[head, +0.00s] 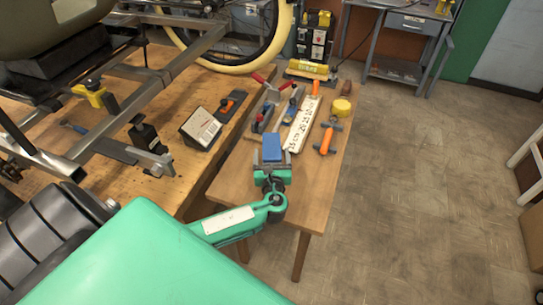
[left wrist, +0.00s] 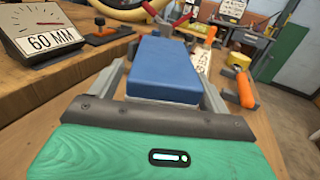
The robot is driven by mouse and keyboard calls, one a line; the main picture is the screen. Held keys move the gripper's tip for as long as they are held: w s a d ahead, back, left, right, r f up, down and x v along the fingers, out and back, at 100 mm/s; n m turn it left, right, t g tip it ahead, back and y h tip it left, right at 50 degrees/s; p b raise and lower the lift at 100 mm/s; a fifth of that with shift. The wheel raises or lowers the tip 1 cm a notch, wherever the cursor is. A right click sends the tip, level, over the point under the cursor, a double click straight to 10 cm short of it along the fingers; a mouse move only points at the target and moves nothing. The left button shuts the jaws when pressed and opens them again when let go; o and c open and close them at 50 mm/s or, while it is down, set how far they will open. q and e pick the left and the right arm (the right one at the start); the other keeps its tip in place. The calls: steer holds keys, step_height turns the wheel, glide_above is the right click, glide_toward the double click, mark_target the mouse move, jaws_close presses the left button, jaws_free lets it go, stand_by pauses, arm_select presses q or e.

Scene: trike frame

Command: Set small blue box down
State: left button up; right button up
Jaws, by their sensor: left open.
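The small blue box (head: 271,147) is at the near end of the narrow wooden side table (head: 235,182). In the left wrist view the left gripper (left wrist: 165,90) has a finger at each side of the box. Whether the fingers touch it is hard to tell. The contact between box and tabletop is hidden. My right gripper is not in view.
A 60 MM gauge (head: 201,128) stands on the larger workbench at left.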

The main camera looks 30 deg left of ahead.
arm_select(q)
steer(key=shift+w+a, duration=0.45)
steer(key=shift+w, duration=0.15)
steer(key=c, duration=1.2)
steer(key=shift+c, duration=0.2)
